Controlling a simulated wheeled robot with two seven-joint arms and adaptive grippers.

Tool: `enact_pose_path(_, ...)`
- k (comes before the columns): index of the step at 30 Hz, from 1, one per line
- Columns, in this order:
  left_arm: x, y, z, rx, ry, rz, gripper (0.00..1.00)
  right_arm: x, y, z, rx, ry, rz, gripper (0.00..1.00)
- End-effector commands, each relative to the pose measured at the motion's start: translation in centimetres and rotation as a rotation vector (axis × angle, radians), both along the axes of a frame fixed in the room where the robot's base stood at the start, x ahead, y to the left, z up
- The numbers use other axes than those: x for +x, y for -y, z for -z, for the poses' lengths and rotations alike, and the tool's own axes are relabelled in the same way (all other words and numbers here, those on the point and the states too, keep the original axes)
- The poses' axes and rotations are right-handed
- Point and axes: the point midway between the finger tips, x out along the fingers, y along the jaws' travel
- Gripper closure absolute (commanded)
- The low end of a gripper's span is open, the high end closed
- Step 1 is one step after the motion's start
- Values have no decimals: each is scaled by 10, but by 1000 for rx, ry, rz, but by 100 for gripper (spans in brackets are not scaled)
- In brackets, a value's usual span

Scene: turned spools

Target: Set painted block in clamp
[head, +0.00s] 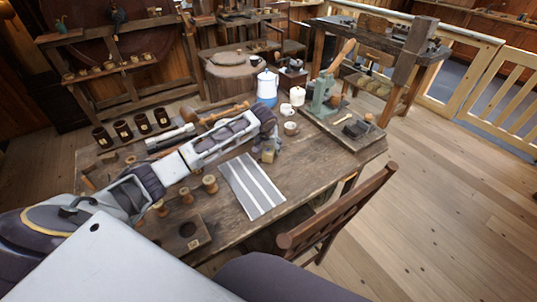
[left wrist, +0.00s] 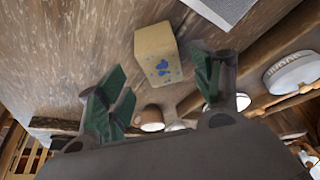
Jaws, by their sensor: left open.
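The painted block (head: 268,153), light wood with blue paint marks, stands on the workbench. My left gripper (head: 268,139) is right by it in the head view and partly covers it. In the left wrist view the block (left wrist: 158,55) shows its blue-spotted face beyond and between the spread fingertips of my open left gripper (left wrist: 158,85). The fingers do not appear to touch it. A green metal device (head: 321,96), which looks like the clamp, stands on a board at the bench's far right. I cannot make out its jaws. My right gripper is not in view.
A striped cloth (head: 253,184) lies in front of the block. A blue-and-white pot (head: 267,87), a mug (head: 287,110) and a small cup (head: 291,128) stand behind it, towards the green device. Several wooden spools (head: 210,184) stand at the left. A chair (head: 335,220) is at the front edge.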

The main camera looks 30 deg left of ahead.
Motion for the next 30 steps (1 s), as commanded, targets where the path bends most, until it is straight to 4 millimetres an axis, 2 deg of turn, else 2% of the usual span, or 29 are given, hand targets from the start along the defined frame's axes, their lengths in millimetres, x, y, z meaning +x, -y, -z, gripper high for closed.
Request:
enact_pose_path(6,9,-4,21,0,-1,0,34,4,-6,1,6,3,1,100)
enact_pose_path(12,15,-6,34,-1,1,0,34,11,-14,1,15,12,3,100)
enact_pose_path(20,15,-6,36,1,1,1,34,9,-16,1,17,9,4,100)
enact_pose_path(28,15,-6,36,0,1,0,34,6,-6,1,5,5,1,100)
enact_pose_path(30,15,-6,36,0,1,0,42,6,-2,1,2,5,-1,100)
